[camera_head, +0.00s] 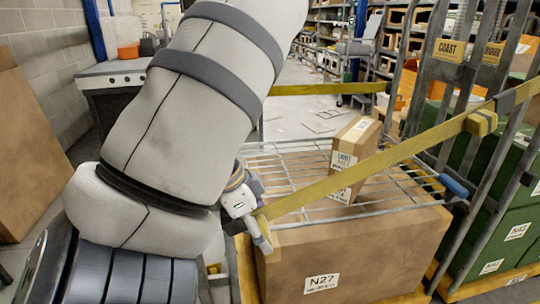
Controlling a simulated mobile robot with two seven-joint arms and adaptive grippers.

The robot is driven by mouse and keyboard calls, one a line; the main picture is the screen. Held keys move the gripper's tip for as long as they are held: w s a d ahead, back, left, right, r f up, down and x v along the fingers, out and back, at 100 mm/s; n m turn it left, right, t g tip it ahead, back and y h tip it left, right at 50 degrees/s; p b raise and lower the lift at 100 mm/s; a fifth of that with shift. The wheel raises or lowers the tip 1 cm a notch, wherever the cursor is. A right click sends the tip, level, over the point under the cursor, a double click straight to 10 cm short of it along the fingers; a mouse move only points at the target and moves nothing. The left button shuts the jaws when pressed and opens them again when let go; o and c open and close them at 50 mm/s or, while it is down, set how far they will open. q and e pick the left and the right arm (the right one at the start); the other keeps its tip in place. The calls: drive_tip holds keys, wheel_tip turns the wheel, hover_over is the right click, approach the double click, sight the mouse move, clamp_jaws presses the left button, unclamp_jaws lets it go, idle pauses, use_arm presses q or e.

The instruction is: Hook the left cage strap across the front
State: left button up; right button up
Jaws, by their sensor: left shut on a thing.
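The yellow cage strap (365,172) runs taut across the cage front, from a yellow fitting on the cage's right-hand upright (487,205) down to my left gripper (258,222). My left gripper is shut on the strap's free end, just above the large box's upper left corner. My arm hides the cage's left side, so I cannot see the catch there. My right gripper is not in view.
A large cardboard box (345,262) marked N27 sits below the wire shelf (290,165). A smaller box (352,150) stands on the shelf behind the strap. Green crates (505,215) stand at right. A large carton (28,150) stands at far left.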

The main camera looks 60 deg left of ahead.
use_arm(q)
drive_tip(key=shift+d+v, duration=0.2)
drive_tip(key=shift+v, duration=0.65)
drive_tip(key=shift+a+r+g, duration=0.15)
drive_tip(key=shift+r+g, duration=0.15)
drive_tip(key=shift+a+r, duration=0.1)
drive_tip(key=shift+r, duration=0.05)
drive_tip(key=o, duration=1.5)
drive_tip(key=shift+r, duration=0.1)
drive_tip(key=shift+o, duration=0.2)
drive_tip(key=shift+s+d, duration=0.3)
drive_tip(key=shift+s, duration=0.05)
drive_tip(key=shift+w+a, duration=0.15)
drive_tip(key=shift+a, duration=0.05)
drive_tip(key=v, duration=1.2)
